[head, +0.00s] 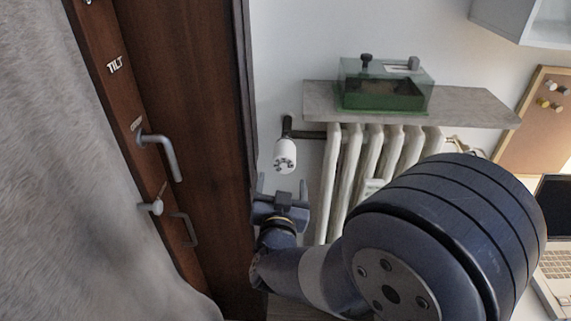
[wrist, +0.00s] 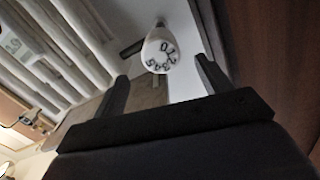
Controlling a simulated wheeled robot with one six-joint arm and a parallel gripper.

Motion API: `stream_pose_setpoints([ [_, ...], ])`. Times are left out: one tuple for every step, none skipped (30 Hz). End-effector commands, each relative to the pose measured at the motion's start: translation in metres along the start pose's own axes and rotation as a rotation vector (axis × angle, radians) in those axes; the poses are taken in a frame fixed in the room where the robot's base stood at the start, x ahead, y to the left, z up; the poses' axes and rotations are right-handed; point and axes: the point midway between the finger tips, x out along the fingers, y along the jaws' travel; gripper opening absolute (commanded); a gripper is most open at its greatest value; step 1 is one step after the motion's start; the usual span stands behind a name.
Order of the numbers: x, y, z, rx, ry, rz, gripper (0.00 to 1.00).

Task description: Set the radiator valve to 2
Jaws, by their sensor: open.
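The white radiator valve (head: 285,157) is a knob on a dark pipe at the left end of the radiator (head: 375,165). In the wrist view the valve (wrist: 160,50) shows dark digits around its end face, with 0 to 5 partly readable. Which digit is set I cannot tell. My gripper (head: 283,186) is below the valve in the head view, open and apart from it. In the wrist view my gripper's fingers (wrist: 160,82) stand wide apart, with the valve showing beyond and between their tips. Nothing is between the fingers.
A brown door (head: 190,100) with handles stands close left of the valve. A shelf (head: 460,106) above the radiator carries a green clear-sided box (head: 385,92). A laptop (head: 555,235) and a cork board (head: 535,125) are at the right. The pipe (head: 308,134) joins valve and radiator.

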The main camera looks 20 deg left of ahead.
Motion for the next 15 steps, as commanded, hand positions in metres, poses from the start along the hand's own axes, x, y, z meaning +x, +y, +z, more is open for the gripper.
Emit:
stream_pose_setpoints([
  [0.001, -0.001, 0.001, 0.001, 0.007, 0.002, 0.73],
  [0.003, -0.001, 0.0, 0.002, 0.009, 0.003, 0.73],
  [0.006, -0.001, -0.001, 0.002, 0.011, 0.004, 0.73],
  [0.01, -0.001, -0.001, 0.002, 0.011, 0.005, 0.73],
  [0.013, -0.001, -0.001, 0.001, 0.011, 0.005, 0.73],
  [0.02, -0.001, -0.002, 0.001, 0.011, 0.006, 0.73],
  [0.025, 0.0, -0.002, 0.001, 0.01, 0.007, 0.73],
  [0.031, 0.0, -0.002, 0.0, 0.01, 0.006, 0.73],
  [0.039, 0.0, -0.002, 0.001, 0.01, 0.006, 0.73],
  [0.045, 0.0, -0.003, 0.001, 0.01, 0.007, 0.73],
  [0.051, 0.0, -0.002, 0.0, 0.009, 0.006, 0.73],
  [0.059, 0.0, -0.003, 0.001, 0.01, 0.006, 0.73],
  [0.065, 0.0, -0.003, 0.001, 0.01, 0.006, 0.73],
  [0.07, 0.0, -0.003, 0.001, 0.01, 0.006, 0.73],
  [0.077, 0.0, -0.003, 0.001, 0.009, 0.004, 0.73],
])
